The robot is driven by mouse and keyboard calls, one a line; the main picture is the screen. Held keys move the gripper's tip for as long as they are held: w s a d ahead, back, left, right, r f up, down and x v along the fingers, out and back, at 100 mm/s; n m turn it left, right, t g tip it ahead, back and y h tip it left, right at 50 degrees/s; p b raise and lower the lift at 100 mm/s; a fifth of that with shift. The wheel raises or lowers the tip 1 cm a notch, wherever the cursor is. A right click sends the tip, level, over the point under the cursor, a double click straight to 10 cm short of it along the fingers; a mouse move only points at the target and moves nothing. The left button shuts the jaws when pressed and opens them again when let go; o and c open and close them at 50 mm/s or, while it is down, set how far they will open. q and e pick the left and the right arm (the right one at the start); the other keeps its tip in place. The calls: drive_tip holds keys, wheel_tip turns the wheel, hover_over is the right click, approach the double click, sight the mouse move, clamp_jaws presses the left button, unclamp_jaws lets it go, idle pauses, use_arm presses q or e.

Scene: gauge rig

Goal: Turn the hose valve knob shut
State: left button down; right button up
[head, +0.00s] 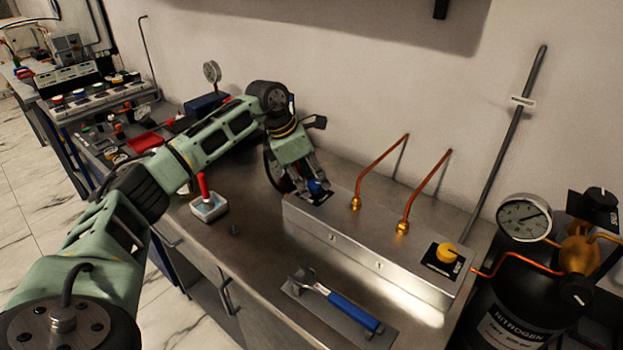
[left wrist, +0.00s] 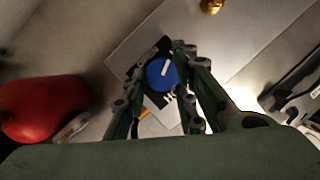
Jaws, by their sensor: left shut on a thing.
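A blue knob (head: 316,186) sits at the left end of a raised metal box (head: 335,222) on the bench. In the left wrist view the blue knob (left wrist: 161,75) shows a white pointer line and has a dark and white label plate beneath it, too small to read. My left gripper (head: 311,190) reaches down to it, and its fingers (left wrist: 160,84) are shut on the knob from both sides. A yellow knob (head: 446,252) sits at the box's right end, apart from the gripper. I cannot tell from a label which knob is the hose valve. My right gripper is not in view.
Two bent copper pipes (head: 383,164) rise from the box. A blue-handled wrench (head: 350,309) lies on a mat in front. A red-handled item (head: 204,195) stands left of the gripper. A black nitrogen cylinder (head: 520,315) with a gauge (head: 523,217) stands at right.

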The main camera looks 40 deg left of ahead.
use_arm(q)
drive_tip(key=m, duration=0.3)
drive_tip(key=w+m+g+h, duration=0.1)
drive_tip(key=m, duration=0.1)
drive_tip(key=shift+a+r, duration=0.35)
drive_tip(key=shift+d, duration=0.1)
idle(0.3)
drive_tip(key=c, duration=1.8)
unclamp_jaws()
drive_tip(key=shift+o, duration=1.1)
drive_tip(key=shift+f, duration=0.2)
drive_tip(key=shift+f+g, duration=0.1)
drive_tip(key=shift+g, duration=0.2)
